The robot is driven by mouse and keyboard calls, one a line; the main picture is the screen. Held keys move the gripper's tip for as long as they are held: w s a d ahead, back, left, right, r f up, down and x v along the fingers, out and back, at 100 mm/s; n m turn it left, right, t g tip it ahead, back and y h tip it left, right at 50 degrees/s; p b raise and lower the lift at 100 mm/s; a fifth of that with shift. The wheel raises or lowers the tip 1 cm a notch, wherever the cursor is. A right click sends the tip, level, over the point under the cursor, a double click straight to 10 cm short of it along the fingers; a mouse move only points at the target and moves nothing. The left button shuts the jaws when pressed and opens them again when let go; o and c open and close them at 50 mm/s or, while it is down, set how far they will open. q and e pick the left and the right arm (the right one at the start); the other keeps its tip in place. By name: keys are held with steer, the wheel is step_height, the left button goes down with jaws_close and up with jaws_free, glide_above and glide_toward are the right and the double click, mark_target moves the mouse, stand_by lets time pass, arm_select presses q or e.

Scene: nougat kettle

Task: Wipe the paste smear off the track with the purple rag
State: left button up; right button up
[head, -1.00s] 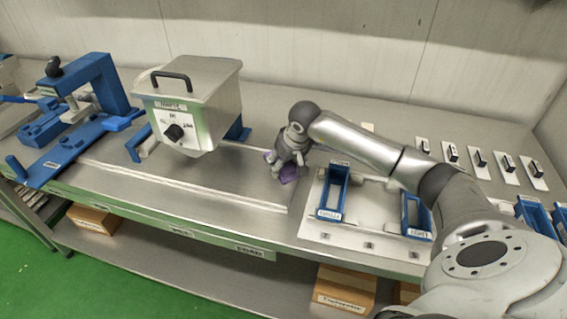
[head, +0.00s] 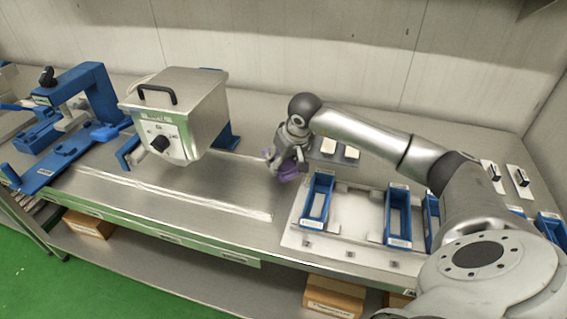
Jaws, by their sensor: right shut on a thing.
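The purple rag (head: 288,175) hangs in my right gripper (head: 288,160), which is shut on it. Both are at the right end of the track (head: 190,187), just left of the nearest blue tray. I cannot tell if the rag touches the surface. The track is a flat metal strip with pale long edges, running from below the kettle to the right. I cannot make out a paste smear clearly; the gripper and rag hide part of the track's right end. The metal kettle (head: 183,112) stands over the track's left part. My left gripper is not in view.
Blue trays (head: 318,200) (head: 398,217) stand on a white board (head: 345,215) right of the rag. Pale pads (head: 336,150) lie behind. A blue clamp frame (head: 85,85) stands at the far left. The track between kettle and rag is clear.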

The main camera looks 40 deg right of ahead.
steer(key=shift+d+r+p, duration=0.15)
steer(key=shift+r+p, duration=0.25)
steer(key=shift+r, duration=0.85)
